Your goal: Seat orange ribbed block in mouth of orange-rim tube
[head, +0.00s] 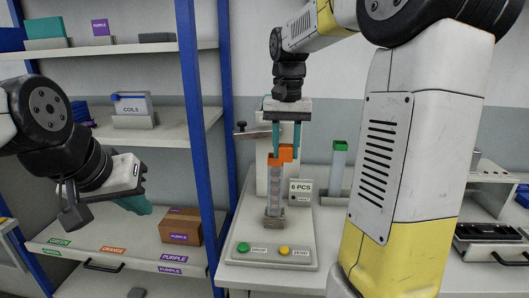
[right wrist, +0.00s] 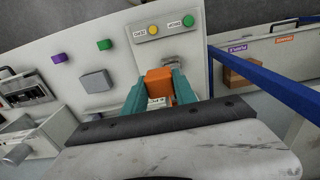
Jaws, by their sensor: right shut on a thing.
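The orange ribbed block (head: 287,152) is in my right gripper (head: 284,143), between its two teal fingers. It also shows between the fingertips in the right wrist view (right wrist: 158,80). The orange-rim tube (head: 274,188) stands upright in the station, with grey pieces stacked inside. Its orange rim is right at the lower left of the block. The two oranges overlap, so I cannot tell whether the block touches the rim or enters the mouth. My left gripper (head: 136,203) hangs at the left before the shelf; its fingers are partly hidden and their opening is unclear.
The station base (head: 265,252) has a green and a yellow button in front. A "6 PCS" sign (head: 300,192) stands right beside the tube. A green-rim tube (head: 339,165) stands further right. A blue-framed shelf (head: 196,120) with a cardboard box (head: 181,227) is at the left.

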